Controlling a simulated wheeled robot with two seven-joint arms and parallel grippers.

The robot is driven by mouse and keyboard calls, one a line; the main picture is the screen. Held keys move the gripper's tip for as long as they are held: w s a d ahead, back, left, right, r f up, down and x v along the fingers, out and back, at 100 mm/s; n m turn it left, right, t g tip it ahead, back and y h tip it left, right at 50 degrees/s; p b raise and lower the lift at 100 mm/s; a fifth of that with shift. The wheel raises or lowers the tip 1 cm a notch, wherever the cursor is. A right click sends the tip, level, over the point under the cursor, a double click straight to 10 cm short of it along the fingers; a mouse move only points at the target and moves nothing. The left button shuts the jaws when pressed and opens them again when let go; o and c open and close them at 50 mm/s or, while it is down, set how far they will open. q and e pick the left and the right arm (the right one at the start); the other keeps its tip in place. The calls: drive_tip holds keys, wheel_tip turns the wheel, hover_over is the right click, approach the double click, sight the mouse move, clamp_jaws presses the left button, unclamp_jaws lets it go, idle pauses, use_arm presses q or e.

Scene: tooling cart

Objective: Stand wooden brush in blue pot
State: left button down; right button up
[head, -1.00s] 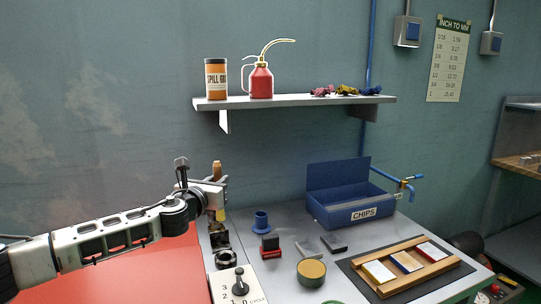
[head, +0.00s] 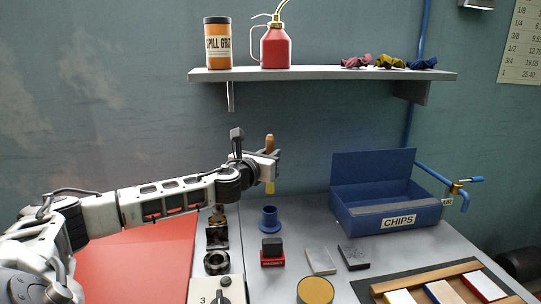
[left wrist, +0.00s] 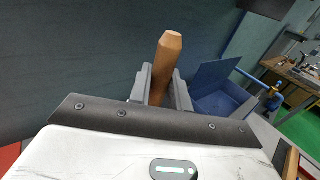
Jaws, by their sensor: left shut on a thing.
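My left gripper (head: 271,164) is shut on the wooden brush (head: 269,143). The brush is upright, its brown handle end above the jaws and a yellow part below them. In the left wrist view the handle (left wrist: 167,62) stands between the two fingers. The blue pot (head: 269,220) stands on the grey cart top, below the brush and apart from it. The pot is a short cylinder with a wide flange at its base. My right gripper is not in view.
The blue CHIPS box (head: 387,208) stands right of the pot. A red magnet block (head: 272,256) and grey blocks (head: 320,261) lie in front. A round tin (head: 315,291) is nearer. The shelf (head: 320,74) hangs above, holding a red oil can (head: 275,46).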

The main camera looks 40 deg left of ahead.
sight(268, 187)
use_arm(q)
drive_tip(key=shift+f+b, duration=0.75)
drive_tip(key=shift+f, duration=0.2)
wheel_tip(268, 187, down, 2)
drive_tip(key=shift+b, duration=1.15)
drive_tip(key=shift+w+f+b, duration=0.1)
drive_tip(key=shift+f+b, duration=0.55)
drive_tip(key=shift+f, duration=0.25)
drive_tip(key=shift+f+b, duration=1.15)
drive_tip(key=shift+f, duration=0.45)
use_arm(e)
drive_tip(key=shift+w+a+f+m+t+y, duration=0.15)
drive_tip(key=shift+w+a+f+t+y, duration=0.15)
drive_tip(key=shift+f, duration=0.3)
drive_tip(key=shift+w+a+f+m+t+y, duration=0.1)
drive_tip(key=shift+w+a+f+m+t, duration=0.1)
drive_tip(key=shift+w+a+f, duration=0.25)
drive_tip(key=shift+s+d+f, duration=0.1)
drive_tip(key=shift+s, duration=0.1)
use_arm(q)
drive_tip(key=c, duration=1.2)
unclamp_jaws()
drive_tip(key=shift+c, duration=0.2)
